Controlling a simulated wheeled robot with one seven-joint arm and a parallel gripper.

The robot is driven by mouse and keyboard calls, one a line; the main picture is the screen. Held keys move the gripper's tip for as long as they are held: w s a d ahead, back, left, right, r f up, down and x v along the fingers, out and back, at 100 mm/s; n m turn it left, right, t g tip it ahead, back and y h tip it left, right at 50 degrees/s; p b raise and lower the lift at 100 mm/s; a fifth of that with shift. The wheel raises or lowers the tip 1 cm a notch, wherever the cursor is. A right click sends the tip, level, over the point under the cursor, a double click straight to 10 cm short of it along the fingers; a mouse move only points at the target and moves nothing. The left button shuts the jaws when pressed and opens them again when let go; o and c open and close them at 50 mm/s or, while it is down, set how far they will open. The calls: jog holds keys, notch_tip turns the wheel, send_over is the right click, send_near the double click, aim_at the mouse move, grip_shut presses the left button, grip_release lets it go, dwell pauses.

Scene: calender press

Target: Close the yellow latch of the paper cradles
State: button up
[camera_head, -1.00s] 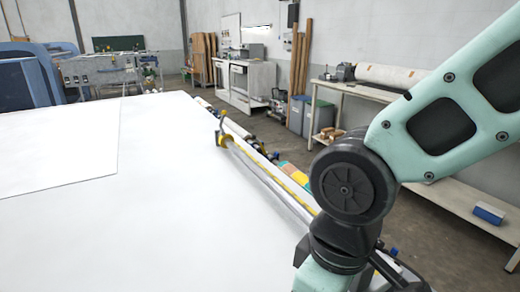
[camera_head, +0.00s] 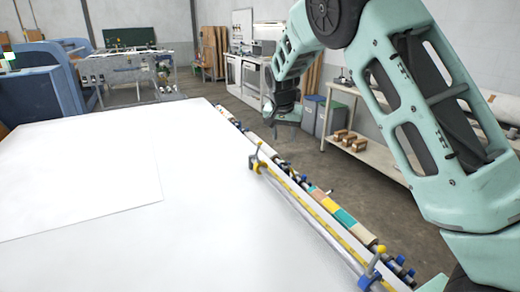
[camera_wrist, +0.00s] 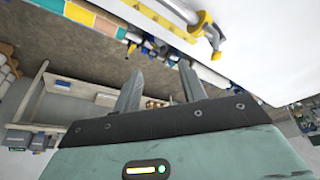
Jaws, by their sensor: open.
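A long cradle rail (camera_head: 310,210) with a yellow strip runs along the right edge of the white table (camera_head: 200,230). A yellow latch (camera_head: 257,162) stands upright at the rail's far end. A second fitting (camera_head: 372,268) with yellow and blue parts is at the near end. My gripper (camera_head: 284,115) is above and beyond the far latch, apart from the rail. In the wrist view, my gripper's two fingers (camera_wrist: 160,78) are apart with nothing between them. A yellow latch part (camera_wrist: 213,32) shows above and right of the fingers there, not touched.
Colored rolls (camera_head: 345,218) lie along the outer side of the rail. A long shelf table (camera_head: 375,150) with small brown boxes stands to the right. A white sheet (camera_head: 80,190) lies on the table's left. Floor between the table and shelf is clear.

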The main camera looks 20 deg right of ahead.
aim_at(286, 163)
jog(key=p+x, duration=0.2)
jog(key=x, duration=0.3)
jog(key=w+d+p+x, duration=0.1)
jog(key=x, duration=0.5)
jog(key=w+r+p+x, duration=0.1)
jog(key=p+x, duration=0.1)
jog(key=x, duration=0.4)
jog(key=shift+d+f+p, duration=0.15)
jog(key=shift+d+p, duration=0.2)
grip_shut()
